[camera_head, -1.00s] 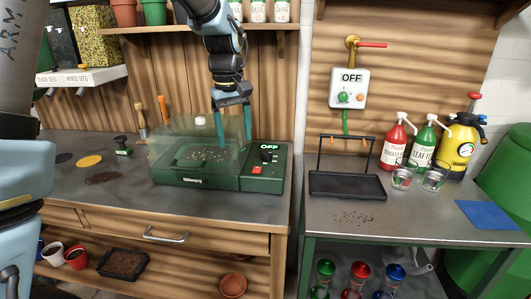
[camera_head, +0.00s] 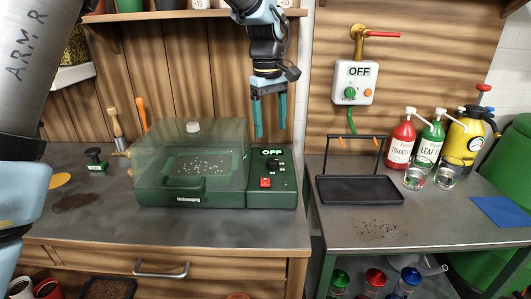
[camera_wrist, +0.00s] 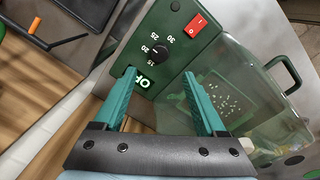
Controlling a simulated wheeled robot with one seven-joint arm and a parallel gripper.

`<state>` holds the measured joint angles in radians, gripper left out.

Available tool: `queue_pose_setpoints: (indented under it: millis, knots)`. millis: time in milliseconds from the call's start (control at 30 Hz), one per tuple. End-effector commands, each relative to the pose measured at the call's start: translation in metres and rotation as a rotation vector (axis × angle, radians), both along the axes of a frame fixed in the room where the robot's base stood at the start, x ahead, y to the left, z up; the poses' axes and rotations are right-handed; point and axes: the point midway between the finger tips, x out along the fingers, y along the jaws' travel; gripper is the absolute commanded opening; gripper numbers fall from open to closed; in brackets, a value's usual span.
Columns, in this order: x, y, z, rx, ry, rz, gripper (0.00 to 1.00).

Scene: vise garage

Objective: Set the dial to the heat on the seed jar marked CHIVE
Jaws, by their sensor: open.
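The black dial (camera_head: 272,164) sits on the green control panel at the right end of the propagator (camera_head: 170,200). Numbers 15, 20, 25 and 30 ring the dial in the wrist view (camera_wrist: 160,51). The small display (camera_head: 272,152) reads OFF. A red switch (camera_head: 265,183) is in front of the dial. My gripper (camera_head: 271,132) is open and empty, pointing down above the panel. In the wrist view its fingertips (camera_wrist: 159,75) lie either side of the dial and display, apart from the dial.
The propagator's clear lid (camera_head: 170,140) stands left of the panel. A black tray with a tall handle (camera_head: 358,190) is on the bench to the right. A wall box (camera_head: 351,83) also reads OFF. Spray bottles (camera_head: 401,143) stand farther right.

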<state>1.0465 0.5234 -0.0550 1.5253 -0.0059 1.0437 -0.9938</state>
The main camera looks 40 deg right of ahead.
Motion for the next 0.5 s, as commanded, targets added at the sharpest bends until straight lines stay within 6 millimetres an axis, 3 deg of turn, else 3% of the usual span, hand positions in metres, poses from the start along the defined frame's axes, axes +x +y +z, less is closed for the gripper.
queue_pose_setpoints:
  millis: [300,500]
  knots:
    - [0.0,-0.002,-0.057,0.004,0.003,0.0,0.73]
    - [0.0,-0.004,-0.085,0.003,0.001,0.0,0.73]
